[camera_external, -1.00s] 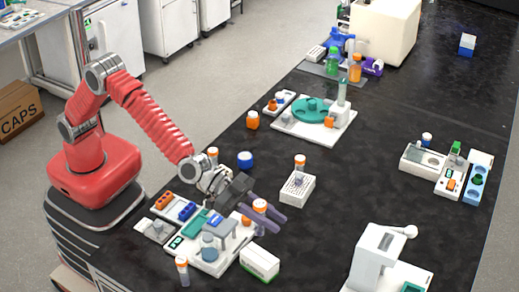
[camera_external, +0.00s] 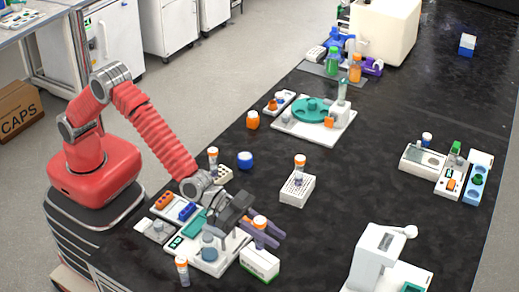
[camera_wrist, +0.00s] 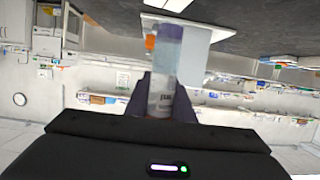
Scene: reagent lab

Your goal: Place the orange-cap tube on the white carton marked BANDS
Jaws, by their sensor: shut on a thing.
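My gripper (camera_external: 268,232) is shut on an orange-cap tube (camera_external: 260,222), held roughly upright just above or behind the white carton (camera_external: 260,264). Whether the tube touches the carton cannot be told. The carton has a green strip along its front; its marking is too small to read. In the wrist view the tube (camera_wrist: 161,92), with a white printed label, is between the purple fingers of my gripper (camera_wrist: 160,100). Its cap is not clear there. Other orange-cap tubes stand at the front left (camera_external: 183,272), behind my wrist (camera_external: 213,158) and on a white rack (camera_external: 299,170).
A white station (camera_external: 205,262) with a grey-blue flask sits close left of the carton. A blue-capped jar (camera_external: 245,160) stands behind my gripper. A white machine (camera_external: 378,258) is to the right. Dark bench between the carton and that machine is clear.

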